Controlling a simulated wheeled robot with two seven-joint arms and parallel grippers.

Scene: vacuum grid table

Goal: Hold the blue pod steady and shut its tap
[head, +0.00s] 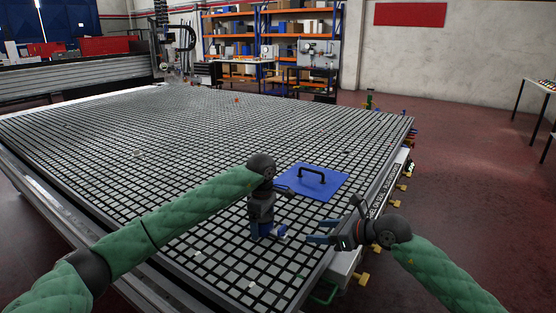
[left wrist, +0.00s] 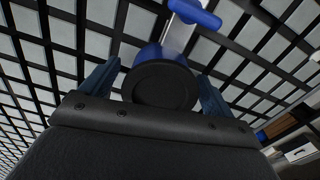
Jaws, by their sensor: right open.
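The blue pod (head: 266,229) stands on the grid table near its front right edge. My left gripper (head: 263,224) points down over it, shut on its sides. In the left wrist view the pod (left wrist: 160,86) shows its round black top between the two fingers (left wrist: 160,80). Its tap (left wrist: 194,13), a pale stem with a blue handle, sticks out from the far side. The contact of the fingers is partly hidden. My right gripper (head: 331,220) is open and empty, to the right of the pod and apart from it, fingers pointing left.
The grid table (head: 190,140) is mostly clear. A blue plate with a black handle (head: 316,178) lies just behind the pod. The table's right edge runs close by my right gripper, with yellow fittings (head: 361,278) along its side.

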